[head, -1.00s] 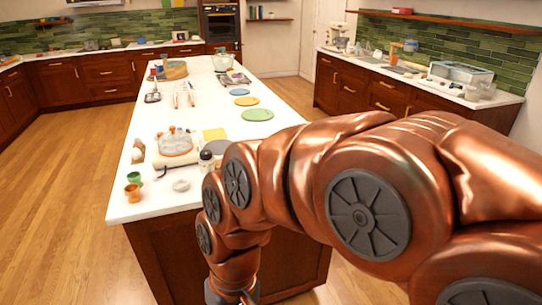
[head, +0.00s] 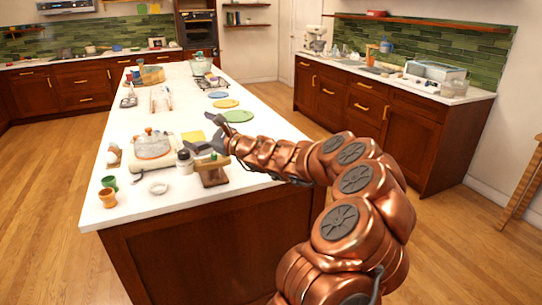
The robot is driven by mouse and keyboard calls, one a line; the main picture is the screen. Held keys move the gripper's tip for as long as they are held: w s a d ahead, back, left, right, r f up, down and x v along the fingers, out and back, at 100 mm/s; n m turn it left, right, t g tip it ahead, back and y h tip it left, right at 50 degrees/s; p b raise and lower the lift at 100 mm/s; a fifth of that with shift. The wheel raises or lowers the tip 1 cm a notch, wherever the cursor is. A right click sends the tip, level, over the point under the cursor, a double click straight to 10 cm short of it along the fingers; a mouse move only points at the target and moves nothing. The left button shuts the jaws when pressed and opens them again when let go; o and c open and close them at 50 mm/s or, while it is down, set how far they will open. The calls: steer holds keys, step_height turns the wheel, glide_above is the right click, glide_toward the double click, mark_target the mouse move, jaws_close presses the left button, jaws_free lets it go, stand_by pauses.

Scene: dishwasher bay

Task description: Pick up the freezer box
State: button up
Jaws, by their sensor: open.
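I cannot tell for certain which thing is the freezer box. A pale, shallow box with a bluish-grey top (head: 434,70) stands on the right-hand counter and could be it.
The island top (head: 190,200) holds a kettle-like pot (head: 152,145), a wooden stand (head: 212,172), a green cup (head: 109,183), a terracotta pot (head: 107,198) and coloured discs (head: 238,116). Wood floor (head: 450,240) is open at right.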

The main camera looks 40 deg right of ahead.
steer(key=s+d+f+m+h, duration=0.2)
steer(key=d+f+m+h, duration=0.2)
steer(key=d, duration=0.5)
steer(key=s+d+f+m+g+h, duration=0.1)
steer(key=s+d+f+m+h, duration=0.1)
steer(key=d+f+m+h, duration=0.2)
steer(key=s+d+f+m+h+b, duration=0.1)
steer(key=d+f+m+h, duration=0.3)
steer(key=d+f, duration=0.5)
steer(key=shift+s+d+m, duration=0.2)
steer(key=shift+d+m, duration=0.15)
steer(key=shift+d, duration=0.9)
steer(key=shift+s+d+m, duration=0.25)
steer(key=shift+d+m, duration=0.05)
steer(key=shift+d, duration=0.95)
steer(key=shift+s+d+m, duration=0.2)
steer(key=shift+d+m, duration=0.15)
steer(key=shift+d, duration=0.9)
steer(key=shift+r+p+x, duration=0.2)
steer(key=shift+p+x, duration=0.45)
steer(key=shift+x, duration=0.7)
steer(key=shift+r+p+x, duration=0.2)
steer(key=shift+p+x, duration=0.45)
steer(key=shift+x, duration=0.75)
steer(key=shift+p+x, duration=0.3)
steer(key=shift+x, duration=0.8)
steer(key=shift+c, duration=0.3)
steer(key=c, duration=1.6)
steer(key=shift+o, duration=0.2)
